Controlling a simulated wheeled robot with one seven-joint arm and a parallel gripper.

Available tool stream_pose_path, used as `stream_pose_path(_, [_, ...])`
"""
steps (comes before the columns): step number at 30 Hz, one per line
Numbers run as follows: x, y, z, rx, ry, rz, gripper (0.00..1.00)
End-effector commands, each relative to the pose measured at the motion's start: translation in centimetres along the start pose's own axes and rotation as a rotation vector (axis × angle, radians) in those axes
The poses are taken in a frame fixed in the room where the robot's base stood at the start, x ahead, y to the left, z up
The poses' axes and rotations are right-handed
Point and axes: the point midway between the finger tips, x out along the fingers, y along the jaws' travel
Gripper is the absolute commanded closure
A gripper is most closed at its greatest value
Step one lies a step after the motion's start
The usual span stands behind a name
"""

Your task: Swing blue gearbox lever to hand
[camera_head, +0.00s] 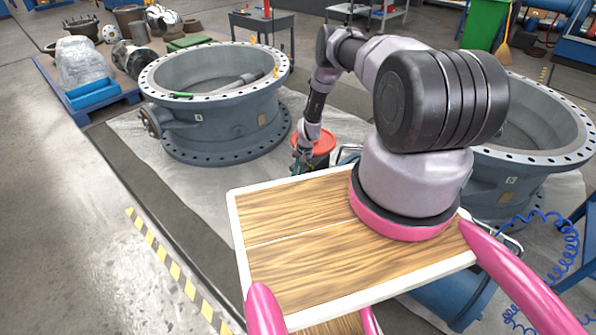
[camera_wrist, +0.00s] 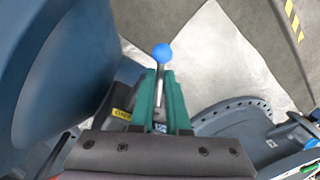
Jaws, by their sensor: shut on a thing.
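The lever (camera_wrist: 160,85) shows in the wrist view as a thin metal rod with a round blue knob (camera_wrist: 162,53). My gripper (camera_wrist: 162,78) has two green fingers, one on each side of the rod, and is shut on it. The knob stands clear just past the fingertips. The lower rod and its mount are mostly hidden by the fingers and the gripper body. A yellow label (camera_wrist: 122,114) shows on a dark part to the left. In the head view my gripper (camera_head: 301,162) is small, low beyond the wooden board; the lever cannot be made out there.
A large flanged valve body (camera_head: 222,135) stands left of my gripper, another (camera_head: 535,150) to the right behind my arm. A red bucket (camera_head: 322,147) is just beside my gripper. A wood-topped board (camera_head: 290,215) lies in front. Bare floor (camera_head: 90,220) is at left.

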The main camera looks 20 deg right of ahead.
Motion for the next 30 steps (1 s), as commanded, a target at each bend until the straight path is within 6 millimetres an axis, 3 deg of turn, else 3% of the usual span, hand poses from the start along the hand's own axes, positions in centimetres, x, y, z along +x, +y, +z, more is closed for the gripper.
stream_pose_path(4, [0.0,0.2,-0.1,0.000,0.001,0.002,1.00])
stream_pose_path(5, [0.0,0.2,-0.1,0.000,0.001,0.002,0.75])
stream_pose_path(6, [0.0,0.2,-0.1,0.000,0.001,0.002,0.60])
stream_pose_path(7, [0.0,0.2,-0.1,0.000,0.001,0.002,0.57])
stream_pose_path(19, [-0.8,0.1,-0.1,0.001,0.002,0.001,0.57])
stream_pose_path(30, [-7.7,0.1,-0.2,0.001,0.003,0.001,0.57])
